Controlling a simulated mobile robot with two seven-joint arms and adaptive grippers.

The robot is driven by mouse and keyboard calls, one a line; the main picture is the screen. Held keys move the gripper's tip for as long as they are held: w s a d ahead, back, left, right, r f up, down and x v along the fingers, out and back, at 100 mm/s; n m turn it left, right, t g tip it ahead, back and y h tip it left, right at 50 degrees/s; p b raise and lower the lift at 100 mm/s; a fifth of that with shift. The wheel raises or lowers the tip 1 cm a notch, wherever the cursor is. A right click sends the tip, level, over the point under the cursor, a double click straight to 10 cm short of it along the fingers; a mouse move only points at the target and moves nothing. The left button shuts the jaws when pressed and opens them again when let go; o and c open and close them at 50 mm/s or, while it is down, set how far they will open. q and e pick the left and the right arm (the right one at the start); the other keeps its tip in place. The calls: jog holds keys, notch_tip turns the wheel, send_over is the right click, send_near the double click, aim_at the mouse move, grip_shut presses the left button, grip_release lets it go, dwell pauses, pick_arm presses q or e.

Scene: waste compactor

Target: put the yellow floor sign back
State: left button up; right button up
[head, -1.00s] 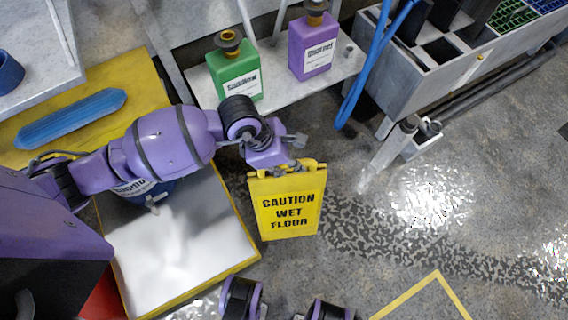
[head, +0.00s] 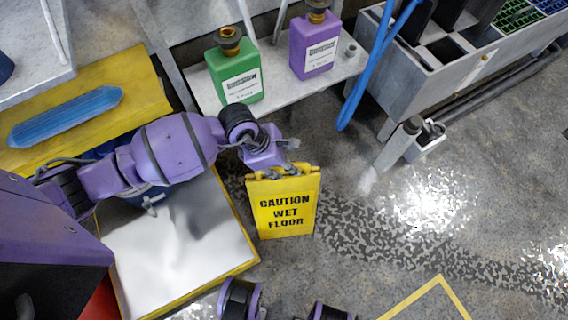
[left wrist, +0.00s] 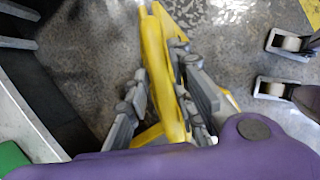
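The yellow floor sign (head: 284,225) reads "CAUTION WET FLOOR" and stands roughly upright below my left gripper (head: 284,169), to the right of the white tray. In the left wrist view, the sign (left wrist: 154,45) runs between the two fingers of my left gripper (left wrist: 165,75). The fingers lie close on either side of its top part, and the gripper looks shut on it. I cannot tell whether the sign's lower edge touches the floor.
A white tray with a yellow rim (head: 240,237) lies left of the sign. Behind are a green bottle (head: 236,78) and a purple bottle (head: 314,50) on a grey shelf (head: 280,77). A blue-handled tool (head: 366,75) leans at the grey bin unit. Floor to the right is open and wet-looking.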

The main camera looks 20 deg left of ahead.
pick_arm(q)
jog(key=shift+o, duration=0.7)
jog(key=shift+a+r, duration=0.1)
jog(key=shift+r, duration=0.15)
jog(key=p+v, duration=0.2)
jog(key=v, duration=0.8)
jog(key=shift+r+p, duration=0.25)
jog(key=shift+p, duration=0.05)
jog(key=shift+s+a+r, duration=0.15)
jog(key=shift+a+r, duration=0.1)
jog(key=shift+r, duration=0.25)
